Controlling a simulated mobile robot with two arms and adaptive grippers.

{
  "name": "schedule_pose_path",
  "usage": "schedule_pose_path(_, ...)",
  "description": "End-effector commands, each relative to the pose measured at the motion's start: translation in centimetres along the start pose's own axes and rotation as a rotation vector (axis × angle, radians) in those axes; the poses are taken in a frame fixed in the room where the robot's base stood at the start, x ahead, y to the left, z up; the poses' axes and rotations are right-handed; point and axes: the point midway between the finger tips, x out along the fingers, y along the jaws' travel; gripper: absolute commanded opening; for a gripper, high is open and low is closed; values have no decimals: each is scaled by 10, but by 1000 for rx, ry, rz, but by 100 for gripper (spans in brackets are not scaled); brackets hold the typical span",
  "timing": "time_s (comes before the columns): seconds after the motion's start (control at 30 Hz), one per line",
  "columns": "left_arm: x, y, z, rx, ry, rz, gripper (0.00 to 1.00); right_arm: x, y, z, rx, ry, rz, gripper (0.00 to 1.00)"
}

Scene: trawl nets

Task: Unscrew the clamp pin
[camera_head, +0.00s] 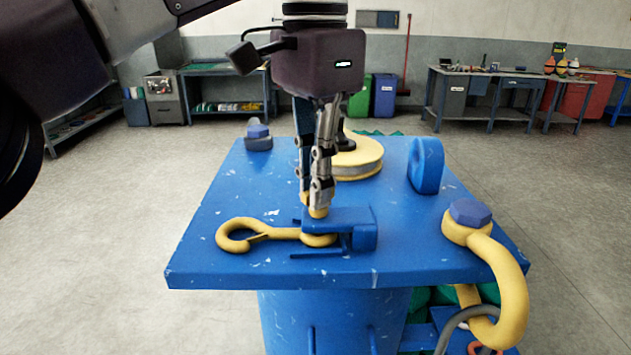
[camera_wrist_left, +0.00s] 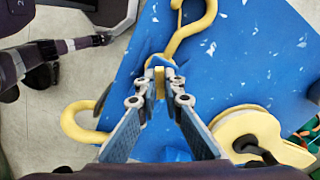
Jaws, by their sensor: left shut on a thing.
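The blue clamp (camera_head: 350,219) sits on the blue table top (camera_head: 215,272), with the eye of a yellow hook (camera_head: 262,233) in its jaw. My left gripper (camera_head: 316,208) points down over the clamp's left part, its fingers close together. In the left wrist view the fingertips (camera_wrist_left: 161,84) are shut on a small yellow piece, which looks like the head of the clamp pin (camera_wrist_left: 160,80). The pin's lower part is hidden. The hook (camera_wrist_left: 192,34) extends away from the fingertips there. My right gripper does not show.
A yellow pulley block (camera_head: 362,157) stands behind my gripper. A blue upright ring (camera_head: 426,165) is at the right back. A yellow shackle (camera_head: 507,283) with a blue bolt hangs over the front right corner. A blue bolted fitting (camera_head: 258,137) is at the back left.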

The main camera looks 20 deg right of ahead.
Motion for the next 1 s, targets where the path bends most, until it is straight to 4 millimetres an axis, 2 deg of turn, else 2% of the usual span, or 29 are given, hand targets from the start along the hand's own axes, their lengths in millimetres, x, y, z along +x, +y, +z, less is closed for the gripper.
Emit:
schedule_pose_path(0.03,5,2,1,4,-12,6,0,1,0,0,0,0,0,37)
schedule_pose_path(0.07,5,2,1,4,-12,6,11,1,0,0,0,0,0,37)
schedule_pose_path(0.2,4,2,0,4,-9,5,25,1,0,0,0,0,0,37)
schedule_pose_path(0.77,0,0,0,20,-1,1,25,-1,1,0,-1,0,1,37)
schedule_pose_path(1.0,-1,-1,0,210,0,2,25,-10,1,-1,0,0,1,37)
